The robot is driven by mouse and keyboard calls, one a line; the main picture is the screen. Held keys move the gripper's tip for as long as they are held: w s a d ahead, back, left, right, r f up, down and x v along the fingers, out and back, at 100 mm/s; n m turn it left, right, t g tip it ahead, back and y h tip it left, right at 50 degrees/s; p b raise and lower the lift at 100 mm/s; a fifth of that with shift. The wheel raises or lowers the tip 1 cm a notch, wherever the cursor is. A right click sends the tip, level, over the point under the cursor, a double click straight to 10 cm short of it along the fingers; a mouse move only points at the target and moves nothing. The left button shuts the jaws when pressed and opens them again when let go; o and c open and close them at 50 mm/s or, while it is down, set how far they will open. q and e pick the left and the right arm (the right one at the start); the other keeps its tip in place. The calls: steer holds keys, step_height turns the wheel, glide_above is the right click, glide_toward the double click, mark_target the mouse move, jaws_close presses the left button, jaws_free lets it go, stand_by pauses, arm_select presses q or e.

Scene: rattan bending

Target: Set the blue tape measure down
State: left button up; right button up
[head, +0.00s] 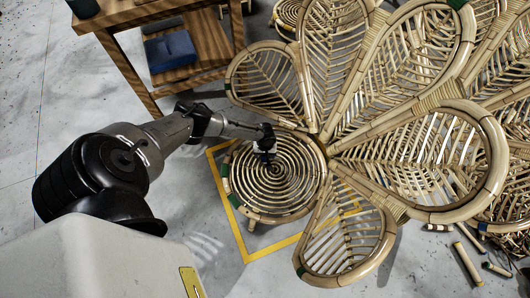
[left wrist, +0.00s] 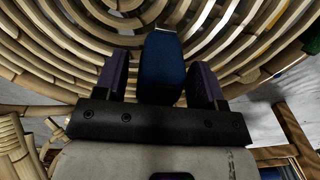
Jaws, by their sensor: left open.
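The blue tape measure (left wrist: 161,68) shows in the left wrist view as an upright dark blue block against the round rattan spiral (left wrist: 80,40). My left gripper (left wrist: 160,80) is open, with one dark finger on each side of the tape measure. A gap shows at the left finger; contact at the right finger is hard to tell. In the head view the left gripper (head: 265,158) is over the spiral rattan seat (head: 285,203). The tape measure is too dark and small to make out there. Its underside is hidden. My right gripper is not in view.
Rattan petal-shaped frames (head: 420,150) spread across the right. A wooden table (head: 140,12) with a blue box (head: 171,51) on its lower shelf stands at the upper left. Yellow floor tape (head: 272,250) and loose rattan pieces (head: 468,264) lie on the floor.

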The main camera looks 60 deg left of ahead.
arm_select(q)
step_height(320, 180, up, 10)
steer(key=p, duration=0.8)
steer(key=shift+r, duration=0.15)
steer(key=shift+d+r+p, duration=0.1)
steer(key=shift+r+p, duration=0.6)
steer(key=shift+r, duration=0.05)
steer(key=s+d+r+m+h, duration=0.1)
steer(key=s+d+r+m, duration=0.15)
steer(key=d, duration=0.65)
steer(key=s+d+r+m+h, duration=0.15)
steer(key=s+d+m, duration=0.25)
steer(key=d, duration=0.6)
steer(key=s+d+r+m+h, duration=0.1)
steer(key=s+d+r+m, duration=0.2)
steer(key=d, duration=0.6)
steer(key=s+a+r+m+t+y, duration=0.1)
steer(key=s+r, duration=0.3)
steer(key=r, duration=0.4)
steer(key=s+a+r+m+t+y, duration=0.2)
steer(key=s+a+r+m, duration=0.1)
steer(key=r, duration=0.5)
steer(key=shift+s+a+t, duration=0.3)
steer(key=shift+s+a, duration=0.1)
steer(key=shift+s, duration=0.15)
steer(key=shift+m, duration=0.25)
steer(key=shift+d, duration=0.15)
